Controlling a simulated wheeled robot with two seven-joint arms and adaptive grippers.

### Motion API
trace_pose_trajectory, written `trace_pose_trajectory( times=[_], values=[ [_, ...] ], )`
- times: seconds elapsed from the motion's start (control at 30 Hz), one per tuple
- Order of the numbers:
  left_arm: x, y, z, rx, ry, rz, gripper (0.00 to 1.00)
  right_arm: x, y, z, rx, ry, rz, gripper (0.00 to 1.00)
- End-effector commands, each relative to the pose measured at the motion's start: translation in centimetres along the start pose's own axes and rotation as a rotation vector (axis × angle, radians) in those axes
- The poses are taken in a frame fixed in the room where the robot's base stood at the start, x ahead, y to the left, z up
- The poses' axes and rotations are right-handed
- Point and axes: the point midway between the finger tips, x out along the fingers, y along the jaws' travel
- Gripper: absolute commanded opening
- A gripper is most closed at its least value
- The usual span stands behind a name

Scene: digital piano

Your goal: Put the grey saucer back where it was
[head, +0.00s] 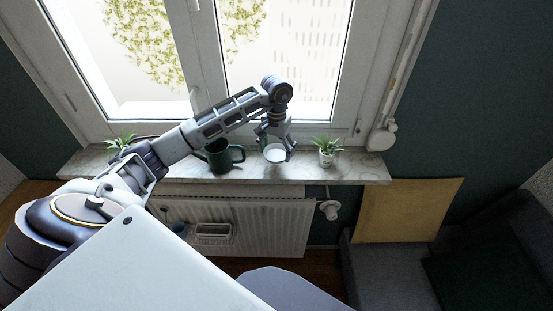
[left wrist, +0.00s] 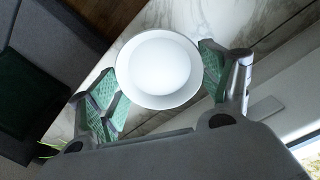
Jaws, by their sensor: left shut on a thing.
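My left gripper (head: 275,146) is over the marble window sill, between a dark green mug and a potted plant. It is shut on a pale, round, shallow dish that I take for the grey saucer (head: 275,154); it looks almost white here. In the left wrist view the saucer (left wrist: 158,65) shows as a round disc with a raised rim, between the two green-padded fingers. Whether the saucer touches the sill or is slightly above it, I cannot tell. My right gripper is not in view.
The dark green mug (head: 219,158) stands on the sill (head: 348,173) left of the gripper. A small potted plant (head: 327,151) is close on the right, another plant (head: 120,141) farther left. The window is behind, a radiator (head: 270,222) below. The sill's right end is clear.

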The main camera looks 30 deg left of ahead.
Motion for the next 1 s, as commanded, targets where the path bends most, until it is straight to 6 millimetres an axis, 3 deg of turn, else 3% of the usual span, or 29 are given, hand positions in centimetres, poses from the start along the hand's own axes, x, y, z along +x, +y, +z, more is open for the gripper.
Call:
trace_pose_trajectory(
  times=[0.2, 0.63, 1.0],
  values=[
    [1.2, 0.0, 0.0, 0.0, -0.001, 0.001, 0.51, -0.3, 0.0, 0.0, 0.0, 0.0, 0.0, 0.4],
    [1.6, 0.0, 0.0, -0.001, -0.001, 0.0, 0.51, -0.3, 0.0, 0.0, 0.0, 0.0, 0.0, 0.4],
    [4.6, 0.0, 0.0, 0.0, -0.002, 0.001, 0.51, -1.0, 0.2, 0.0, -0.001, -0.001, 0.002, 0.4]
  ],
)
